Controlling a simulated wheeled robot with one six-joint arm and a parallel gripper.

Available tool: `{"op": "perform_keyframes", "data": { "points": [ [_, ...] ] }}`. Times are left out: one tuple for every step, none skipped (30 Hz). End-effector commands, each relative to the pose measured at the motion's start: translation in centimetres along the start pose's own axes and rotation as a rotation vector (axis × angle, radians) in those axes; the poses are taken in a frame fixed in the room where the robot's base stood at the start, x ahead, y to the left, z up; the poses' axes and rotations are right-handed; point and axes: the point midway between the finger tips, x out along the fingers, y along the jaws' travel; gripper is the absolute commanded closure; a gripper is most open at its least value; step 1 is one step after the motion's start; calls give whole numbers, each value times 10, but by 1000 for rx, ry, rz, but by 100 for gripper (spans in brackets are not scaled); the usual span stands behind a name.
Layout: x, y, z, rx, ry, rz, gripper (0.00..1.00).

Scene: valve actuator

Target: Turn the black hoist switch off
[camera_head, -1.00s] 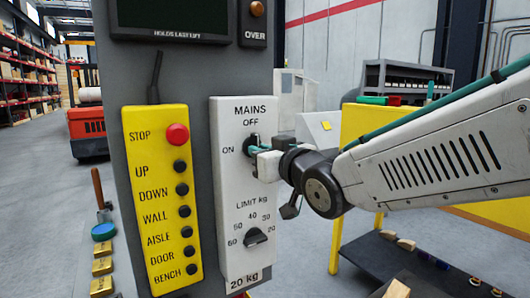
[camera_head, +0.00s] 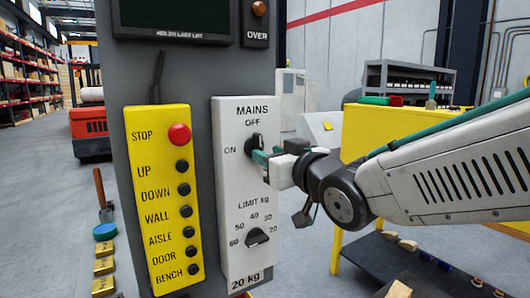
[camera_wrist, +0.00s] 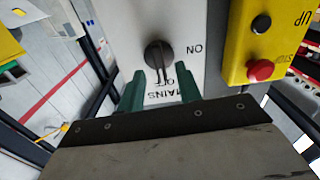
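The black hoist switch (camera_head: 252,145) is a round knob with a raised grip on the white panel, under the words MAINS and OFF. It also shows in the wrist view (camera_wrist: 158,54), where the picture is upside down. Its grip lies nearly upright, its end towards the OFF label; the ON label is to its side. My gripper (camera_head: 262,157) is just right of and below the knob in the head view. In the wrist view my green fingers (camera_wrist: 160,76) are spread apart and empty, with the knob beyond and between their tips. Contact is not visible.
A yellow button box (camera_head: 163,205) with a red STOP button (camera_head: 179,134) stands left of the white panel. A black limit knob (camera_head: 257,237) is lower on the panel. A yellow bench (camera_head: 375,125) stands behind my arm.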

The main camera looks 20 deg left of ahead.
Motion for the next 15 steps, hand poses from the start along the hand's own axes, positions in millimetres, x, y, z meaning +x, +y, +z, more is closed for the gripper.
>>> {"op": "perform_keyframes", "data": {
  "points": [
    [-10,0,-1,-1,2,1,65],
    [-16,0,-1,-1,2,1,65],
    [-22,0,-1,-1,2,1,65],
    [-26,0,-1,-1,3,1,65],
    [-30,0,-1,-1,2,1,65],
    [-35,0,-1,-1,2,1,65],
    [-38,0,-1,-1,3,1,65],
    [-40,0,-1,-1,3,1,65],
    [-42,0,-1,-1,2,1,65],
    [-43,0,0,-1,1,1,65],
    [-44,0,0,-1,1,0,65],
    [-45,0,0,-1,1,0,65],
    [-45,0,0,-1,1,0,65],
    [-45,0,0,0,1,0,65],
    [-45,0,0,0,1,0,65]
  ]
}}
